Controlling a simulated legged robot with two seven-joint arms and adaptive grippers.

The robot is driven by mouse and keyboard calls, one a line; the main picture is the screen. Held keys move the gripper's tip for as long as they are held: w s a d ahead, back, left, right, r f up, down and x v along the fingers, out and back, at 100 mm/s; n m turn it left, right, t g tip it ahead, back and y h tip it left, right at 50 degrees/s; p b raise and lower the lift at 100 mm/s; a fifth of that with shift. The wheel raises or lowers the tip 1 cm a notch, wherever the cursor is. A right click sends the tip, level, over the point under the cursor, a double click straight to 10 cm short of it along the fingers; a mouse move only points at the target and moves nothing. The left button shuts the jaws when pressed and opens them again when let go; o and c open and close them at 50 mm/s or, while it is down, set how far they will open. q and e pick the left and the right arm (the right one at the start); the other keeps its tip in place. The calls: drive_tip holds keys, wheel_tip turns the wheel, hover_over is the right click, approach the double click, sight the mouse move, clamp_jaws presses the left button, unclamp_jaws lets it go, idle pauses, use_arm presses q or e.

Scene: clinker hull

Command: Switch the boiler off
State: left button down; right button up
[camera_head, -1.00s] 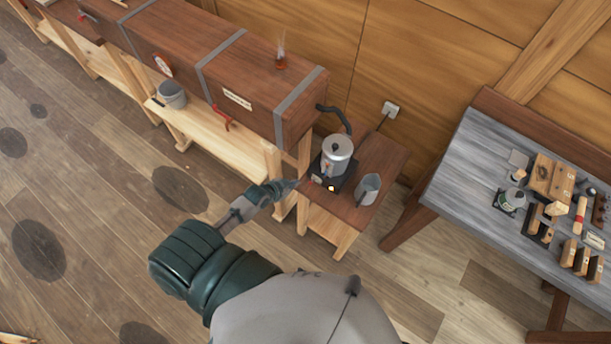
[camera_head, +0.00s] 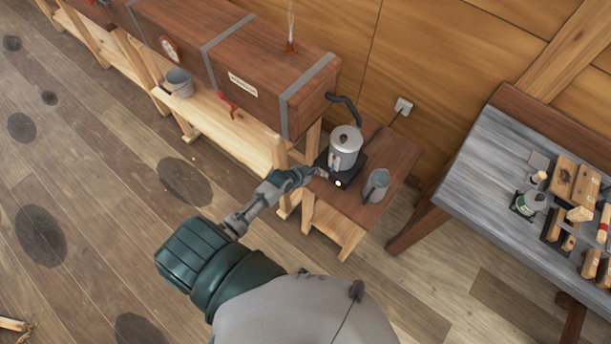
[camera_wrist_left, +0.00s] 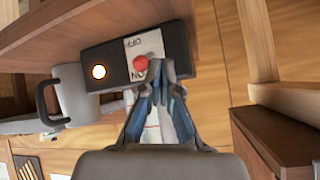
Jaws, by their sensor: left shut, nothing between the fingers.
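The boiler (camera_head: 345,150) is a silver pot with a lid on a black base (camera_head: 350,179), standing on a small wooden table. A lamp (camera_head: 339,183) glows on the base front; it also shows lit in the left wrist view (camera_wrist_left: 99,72). There, a white plate (camera_wrist_left: 134,46) marked OFF and ON, upside down, carries a red switch knob (camera_wrist_left: 147,62). My left gripper (camera_head: 318,174) is shut and empty, its tips at the base's front. In the left wrist view the fingers (camera_wrist_left: 158,75) are right beside the knob, partly covering the plate; I cannot tell whether they touch. My right gripper is out of view.
A grey jug (camera_head: 376,186) stands right of the boiler on the small table (camera_head: 343,213). A dark hose (camera_head: 345,107) links the boiler to the long wooden steam box (camera_head: 262,85). A grey workbench (camera_head: 475,165) with tools is at right. The floor in front is clear.

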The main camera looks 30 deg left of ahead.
sight(326, 173)
use_arm(q)
drive_tip(key=d, duration=0.3)
drive_tip(key=shift+d+r, duration=0.1)
drive_tip(key=shift+r, duration=0.05)
drive_tip(key=shift+w+d, duration=0.15)
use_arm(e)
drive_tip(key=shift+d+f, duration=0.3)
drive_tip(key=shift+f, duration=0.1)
use_arm(q)
drive_tip(key=shift+a, duration=0.2)
drive_tip(key=shift+a+r+p, duration=0.25)
drive_tip(key=shift+a+p, duration=0.15)
drive_tip(key=shift+a, duration=0.05)
drive_tip(key=shift+a+r+p, duration=0.35)
drive_tip(key=shift+p, duration=0.1)
drive_tip(key=shift+d, duration=0.1)
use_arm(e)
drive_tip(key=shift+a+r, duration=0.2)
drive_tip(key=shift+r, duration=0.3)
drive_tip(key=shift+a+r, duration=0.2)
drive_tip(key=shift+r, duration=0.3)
